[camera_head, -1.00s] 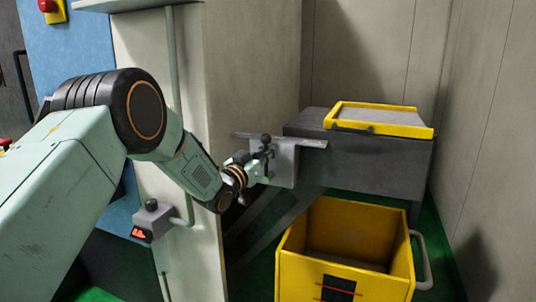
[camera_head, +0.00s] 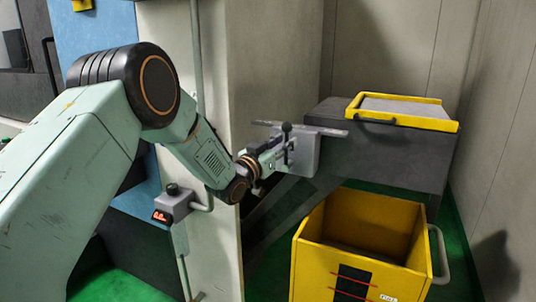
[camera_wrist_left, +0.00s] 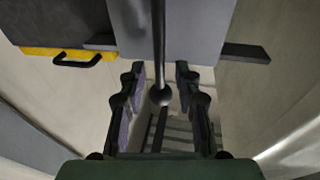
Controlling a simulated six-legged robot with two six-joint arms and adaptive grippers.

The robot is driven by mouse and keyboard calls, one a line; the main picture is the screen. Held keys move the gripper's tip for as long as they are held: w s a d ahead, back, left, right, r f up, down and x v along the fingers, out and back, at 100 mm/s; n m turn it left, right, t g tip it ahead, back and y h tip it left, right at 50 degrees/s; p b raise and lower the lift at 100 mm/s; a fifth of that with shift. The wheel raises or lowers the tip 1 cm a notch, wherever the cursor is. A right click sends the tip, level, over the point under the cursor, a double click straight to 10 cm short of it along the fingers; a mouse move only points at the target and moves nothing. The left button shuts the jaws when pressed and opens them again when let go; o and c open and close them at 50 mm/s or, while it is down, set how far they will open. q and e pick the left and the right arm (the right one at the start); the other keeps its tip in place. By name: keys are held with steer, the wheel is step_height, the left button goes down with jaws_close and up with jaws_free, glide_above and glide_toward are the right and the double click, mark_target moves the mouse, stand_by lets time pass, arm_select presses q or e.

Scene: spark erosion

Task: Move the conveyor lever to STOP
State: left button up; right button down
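The conveyor lever (camera_wrist_left: 159,45) is a thin dark rod with a ball knob (camera_wrist_left: 160,97). It comes out of a grey lever box (camera_head: 306,155), which shows in the head view beside the pale column. My left gripper (camera_head: 281,150) is at the front of this box, with the dark knob (camera_head: 286,127) showing above its fingers. In the left wrist view, the fingers of my left gripper (camera_wrist_left: 160,88) are apart, with the rod and knob between them and a gap on both sides. No STOP marking is readable. My right gripper is out of view.
A pale column (camera_head: 275,80) stands close by my left arm. A small box with a red display (camera_head: 174,203) is mounted left of it.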

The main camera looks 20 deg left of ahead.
arm_select(q)
steer(key=v, duration=0.9)
steer(key=shift+s+f, duration=0.15)
steer(key=shift+s, duration=0.2)
steer(key=shift+a, duration=0.1)
steer(key=shift+f, duration=0.1)
